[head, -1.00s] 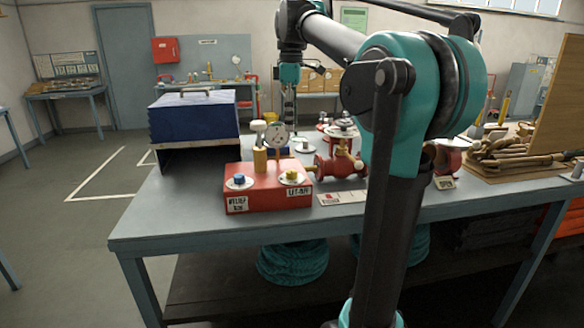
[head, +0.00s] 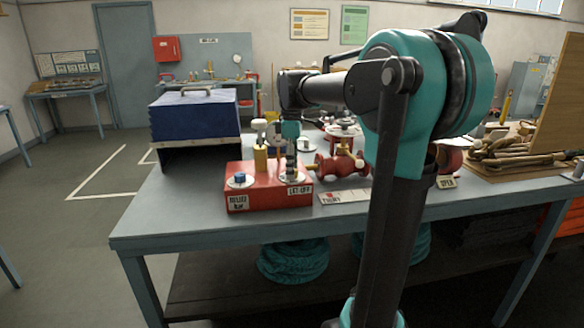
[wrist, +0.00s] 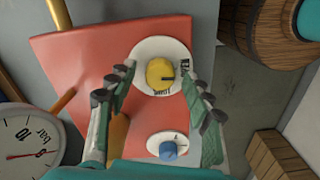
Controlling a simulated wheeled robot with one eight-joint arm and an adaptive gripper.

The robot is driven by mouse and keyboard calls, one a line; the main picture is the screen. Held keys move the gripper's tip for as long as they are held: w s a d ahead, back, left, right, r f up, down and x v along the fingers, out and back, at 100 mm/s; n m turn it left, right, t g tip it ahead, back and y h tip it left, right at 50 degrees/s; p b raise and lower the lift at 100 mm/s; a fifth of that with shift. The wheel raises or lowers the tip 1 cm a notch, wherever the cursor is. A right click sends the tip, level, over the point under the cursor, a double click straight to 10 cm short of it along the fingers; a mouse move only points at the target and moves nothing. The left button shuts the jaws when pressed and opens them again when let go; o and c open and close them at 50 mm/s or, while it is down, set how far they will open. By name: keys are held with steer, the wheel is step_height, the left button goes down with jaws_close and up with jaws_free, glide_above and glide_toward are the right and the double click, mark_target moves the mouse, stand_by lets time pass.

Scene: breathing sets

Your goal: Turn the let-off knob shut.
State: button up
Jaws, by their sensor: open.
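The let-off knob (wrist: 160,73) is yellow and round, on a white dial plate (wrist: 147,50) on the red block (wrist: 85,62). A dark mark on the knob points right in the wrist view; the small plate lettering is too unclear to read. In the head view, my gripper (head: 291,172) points down over the block's right end, above the LET-OFF label (head: 299,190), and hides the knob. In the wrist view, my gripper's open fingers (wrist: 158,69) stand either side of the knob. I cannot tell whether they touch it.
A blue knob (wrist: 168,150) sits on the same block, by the RELIEF label in the head view. A brass post (head: 260,157) and a pressure gauge (wrist: 25,140) stand close by. Red valve (head: 340,163) is to the right. The bench's front left (head: 165,215) is clear.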

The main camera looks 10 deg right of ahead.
steer(key=c, duration=1.2)
steer(key=shift+o, duration=0.2)
steer(key=shift+m, duration=0.3)
steer(key=m, duration=0.3)
steer(key=shift+m, duration=0.3)
steer(key=m, duration=0.4)
steer(key=shift+m, duration=0.3)
steer(key=m, duration=0.4)
steer(key=shift+m, duration=1.8)
